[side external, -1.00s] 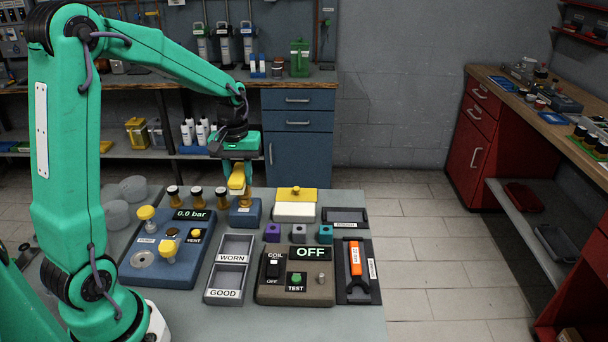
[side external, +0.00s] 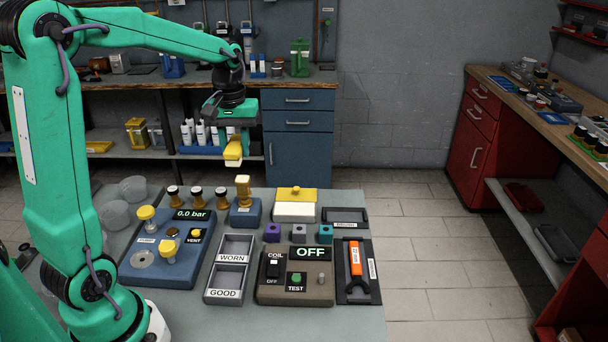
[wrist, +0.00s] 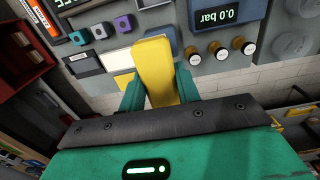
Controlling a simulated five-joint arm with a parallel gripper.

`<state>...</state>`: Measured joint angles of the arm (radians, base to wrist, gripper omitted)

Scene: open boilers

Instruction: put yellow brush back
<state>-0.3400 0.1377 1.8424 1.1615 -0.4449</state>
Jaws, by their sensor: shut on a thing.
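My gripper (side external: 232,140) is shut on the yellow brush (side external: 233,154), whose pale lower end points down. It hangs clear above the bench, near its back edge. In the wrist view the brush (wrist: 155,70) stands out between the green fingers (wrist: 157,92). A dark shallow tray (side external: 346,216) with a label that seems to read BRUSH lies at the bench's back right, apart from the brush. The tray looks empty. It also shows in the wrist view (wrist: 86,64).
A blue stand (side external: 243,215) holds an upright tan piece. Beside it are several dark-capped amber jars (side external: 197,197) and a yellow-topped white box (side external: 295,210). Small cubes (side external: 298,233), the OFF panel (side external: 296,284) and an orange tool (side external: 355,258) lie further right.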

